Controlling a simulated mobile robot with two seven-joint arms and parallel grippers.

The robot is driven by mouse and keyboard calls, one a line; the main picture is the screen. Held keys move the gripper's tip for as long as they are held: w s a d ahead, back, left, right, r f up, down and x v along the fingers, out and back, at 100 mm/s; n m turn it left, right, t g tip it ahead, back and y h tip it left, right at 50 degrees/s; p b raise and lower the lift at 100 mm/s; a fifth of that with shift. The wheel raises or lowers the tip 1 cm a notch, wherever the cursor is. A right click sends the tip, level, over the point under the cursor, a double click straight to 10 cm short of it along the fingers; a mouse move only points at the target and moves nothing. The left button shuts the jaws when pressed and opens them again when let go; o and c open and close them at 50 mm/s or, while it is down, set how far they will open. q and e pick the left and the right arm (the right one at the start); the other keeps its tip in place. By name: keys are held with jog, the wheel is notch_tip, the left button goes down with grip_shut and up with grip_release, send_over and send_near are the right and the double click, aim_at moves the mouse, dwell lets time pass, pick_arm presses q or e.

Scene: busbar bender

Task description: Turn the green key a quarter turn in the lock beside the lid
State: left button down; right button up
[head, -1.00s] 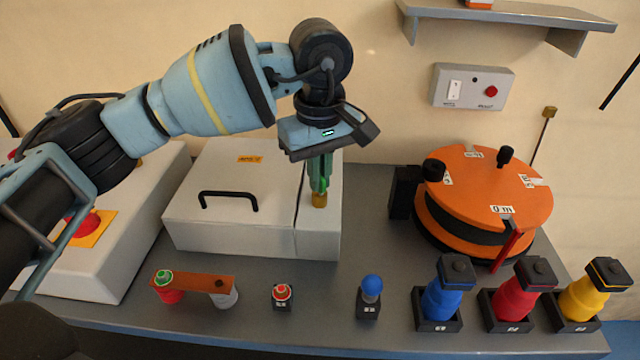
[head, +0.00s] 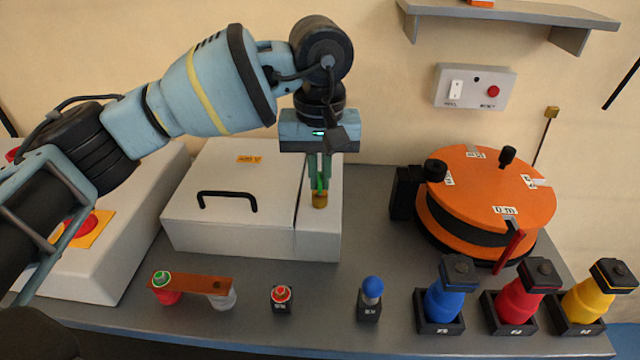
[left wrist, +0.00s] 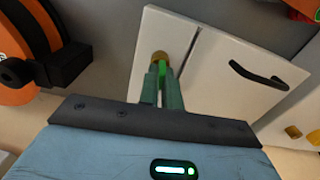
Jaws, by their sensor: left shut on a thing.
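The green key (head: 321,182) stands upright in the brass lock (head: 320,200) on the narrow strip right of the white lid (head: 232,170). My left gripper (head: 320,185) points down from above and is shut on the key. In the left wrist view, the green key (left wrist: 162,72) shows between the fingers, with the brass lock (left wrist: 161,57) just beyond the fingertips. The fingers hide much of the key. My right gripper is not in view.
Right of the box stands an orange round bender (head: 490,190) with a red lever. Along the front are a copper-coloured bar (head: 205,284), a red button (head: 281,295), a blue knob (head: 372,287) and several coloured bottles. A switch box (head: 474,88) hangs on the wall.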

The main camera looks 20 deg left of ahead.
pick_arm(q)
jog(key=shift+f+m, duration=0.1)
jog(key=shift+m, duration=0.8)
jog(key=c, duration=1.5)
grip_release()
notch_tip(320, 180, up, 8)
